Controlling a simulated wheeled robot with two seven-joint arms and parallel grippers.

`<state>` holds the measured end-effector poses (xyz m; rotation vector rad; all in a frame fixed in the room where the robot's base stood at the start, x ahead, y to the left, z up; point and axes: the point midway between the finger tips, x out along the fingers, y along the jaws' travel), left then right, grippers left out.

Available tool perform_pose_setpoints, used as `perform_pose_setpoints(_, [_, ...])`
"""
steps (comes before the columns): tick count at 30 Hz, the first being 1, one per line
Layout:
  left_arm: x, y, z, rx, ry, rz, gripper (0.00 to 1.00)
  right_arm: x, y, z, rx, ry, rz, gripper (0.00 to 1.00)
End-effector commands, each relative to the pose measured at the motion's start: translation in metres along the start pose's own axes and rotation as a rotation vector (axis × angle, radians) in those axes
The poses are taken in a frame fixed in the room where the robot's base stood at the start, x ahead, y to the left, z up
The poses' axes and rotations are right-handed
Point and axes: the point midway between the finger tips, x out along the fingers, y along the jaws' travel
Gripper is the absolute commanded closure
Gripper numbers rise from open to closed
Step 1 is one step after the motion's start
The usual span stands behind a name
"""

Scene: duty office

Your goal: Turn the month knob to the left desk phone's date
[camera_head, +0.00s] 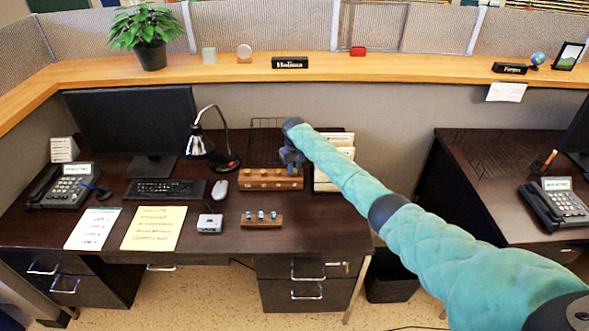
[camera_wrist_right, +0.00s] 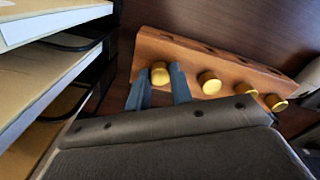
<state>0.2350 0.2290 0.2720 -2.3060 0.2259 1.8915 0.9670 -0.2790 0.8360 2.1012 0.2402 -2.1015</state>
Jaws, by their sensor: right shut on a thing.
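A wooden block (camera_head: 258,186) with a row of several brass knobs lies on the left desk, and it also shows in the right wrist view (camera_wrist_right: 225,66). My right gripper (camera_head: 292,164) is over its right end. In the right wrist view its two blue-grey fingers (camera_wrist_right: 160,84) stand either side of an end brass knob (camera_wrist_right: 159,73) and are shut on it. Knob labels are too small to read, so I cannot tell which is the month knob. The left desk phone (camera_head: 62,187) is at the desk's left, its lit screen too small to read. My left gripper is out of view.
A paper tray (camera_head: 333,185) stands close beside the block and gripper. A smaller wooden block (camera_head: 262,224) with silver-blue knobs lies in front. Another phone (camera_head: 556,205) sits on the right desk.

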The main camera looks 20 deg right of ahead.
Motion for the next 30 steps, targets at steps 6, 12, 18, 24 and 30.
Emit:
perform_pose_setpoints(6, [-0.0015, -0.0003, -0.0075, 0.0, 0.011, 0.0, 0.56, 0.0004, -0.0005, 0.0, -0.076, 0.0, 0.0, 1.0])
perform_pose_setpoints(12, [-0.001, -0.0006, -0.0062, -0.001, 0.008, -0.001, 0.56, 0.0003, -0.0005, 0.0, -0.104, 0.0, 0.0, 1.0])
perform_pose_setpoints(18, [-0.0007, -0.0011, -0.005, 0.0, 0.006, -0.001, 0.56, 0.0003, -0.0005, 0.0001, -0.109, 0.0, 0.0, 1.0])
perform_pose_setpoints(24, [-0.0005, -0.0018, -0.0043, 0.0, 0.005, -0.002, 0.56, 0.0004, -0.0005, 0.0001, -0.108, -0.001, 0.0, 0.74])
perform_pose_setpoints(30, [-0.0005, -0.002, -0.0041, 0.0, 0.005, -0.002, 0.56, 0.0002, -0.0003, 0.0001, -0.107, 0.0, 0.0, 0.56])
